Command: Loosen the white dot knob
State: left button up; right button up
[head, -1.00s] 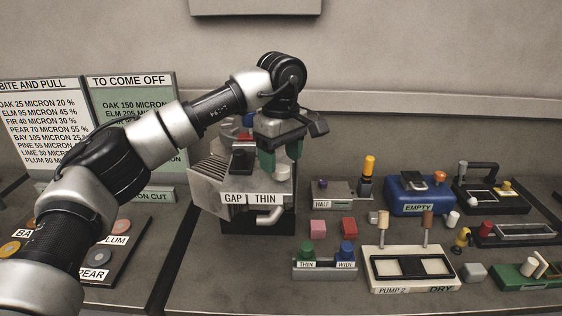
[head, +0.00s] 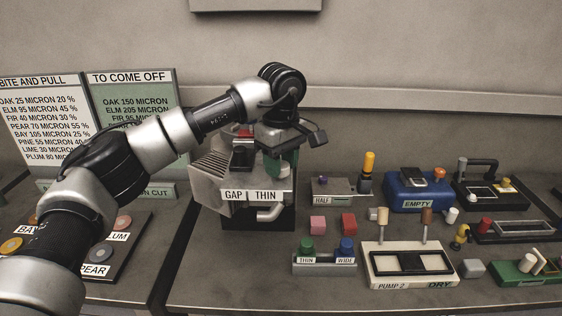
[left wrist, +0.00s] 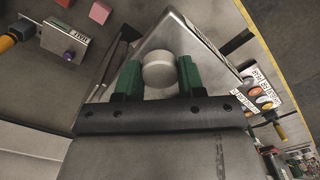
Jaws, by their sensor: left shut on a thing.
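The grey machine with the "GAP THIN" label (head: 253,196) stands on the bench left of centre. My left gripper (head: 277,163) reaches down over its top right part. In the left wrist view, the gripper (left wrist: 160,78) has its green fingers shut on a round white knob (left wrist: 158,69), one finger on each side. Whether a dot is on the knob cannot be made out. In the head view the fingers and wrist mostly hide the knob. My right gripper is not in view.
A small grey "HALF" unit (head: 333,191) stands right of the machine, and a blue "EMPTY" box (head: 417,194) beyond it. Text boards (head: 135,110) stand behind my left arm.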

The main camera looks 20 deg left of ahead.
pick_arm(q)
jog(key=n+b, duration=0.1)
jog(key=n, duration=0.3)
jog(key=shift+n, duration=0.4)
jog(key=n, duration=0.4)
jog(key=shift+n+b, duration=0.3)
jog(key=shift+b, duration=0.05)
jog(key=n, duration=0.4)
jog(key=shift+n+b, duration=0.3)
jog(key=shift+r+n, duration=0.1)
jog(key=shift+n, duration=1.9)
jog(key=o, duration=0.9)
jog(key=shift+b, duration=0.3)
